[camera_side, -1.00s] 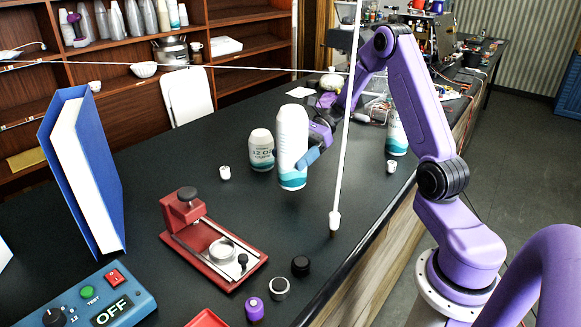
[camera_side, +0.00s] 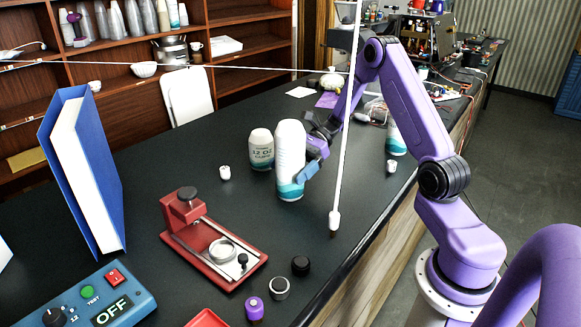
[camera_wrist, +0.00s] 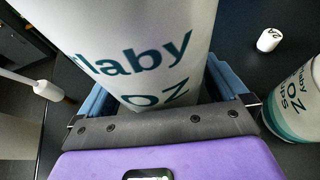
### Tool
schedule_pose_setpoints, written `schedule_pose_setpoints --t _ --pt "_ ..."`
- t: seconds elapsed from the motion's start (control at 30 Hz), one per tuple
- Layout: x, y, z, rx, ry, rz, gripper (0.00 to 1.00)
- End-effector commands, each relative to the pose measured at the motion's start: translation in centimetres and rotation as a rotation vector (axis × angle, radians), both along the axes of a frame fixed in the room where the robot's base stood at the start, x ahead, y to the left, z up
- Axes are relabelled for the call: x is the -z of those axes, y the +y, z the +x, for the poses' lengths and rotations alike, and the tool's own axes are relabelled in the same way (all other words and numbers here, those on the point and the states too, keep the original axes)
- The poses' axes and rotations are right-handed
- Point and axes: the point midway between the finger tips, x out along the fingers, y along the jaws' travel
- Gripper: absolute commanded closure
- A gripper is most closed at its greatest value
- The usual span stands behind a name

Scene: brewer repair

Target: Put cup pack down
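The cup pack (camera_side: 290,160) is a tall white cylinder with a teal band at its lower end. It stands upright at the middle of the black table, and its bottom looks at or very close to the tabletop. My gripper (camera_side: 312,160) reaches it from the right and is shut on it low on its side. In the wrist view the cup pack (camera_wrist: 150,50) fills the space between the blue fingers, with large dark teal letters facing the camera. Its bottom is hidden there.
A shorter "12 oz" pack (camera_side: 261,150) stands just behind left; another pack (camera_side: 395,138) stands to the right. A white pole (camera_side: 342,120) rises in front of my arm. A red press (camera_side: 212,240), small caps (camera_side: 279,288) and a blue control box (camera_side: 95,300) occupy the front.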

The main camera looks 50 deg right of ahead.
Motion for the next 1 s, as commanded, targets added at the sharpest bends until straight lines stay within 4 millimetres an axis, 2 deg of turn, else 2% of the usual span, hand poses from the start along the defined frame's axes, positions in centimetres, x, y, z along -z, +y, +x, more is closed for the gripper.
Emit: schedule_pose_setpoints --t 0.27,0.37,0.7,0.9,1.0 --pt "-0.5 -0.5 -0.1 0.001 -0.001 0.000 0.00" --pt "-1.0 -1.7 -0.2 0.003 -0.003 -0.001 0.00" --pt "-3.5 -7.8 -1.3 0.003 -0.002 -0.001 0.00" --pt "-4.5 -10.1 -1.7 0.002 -0.001 -0.001 0.00" --pt "-4.8 -10.7 -1.8 0.001 0.000 0.000 0.00"
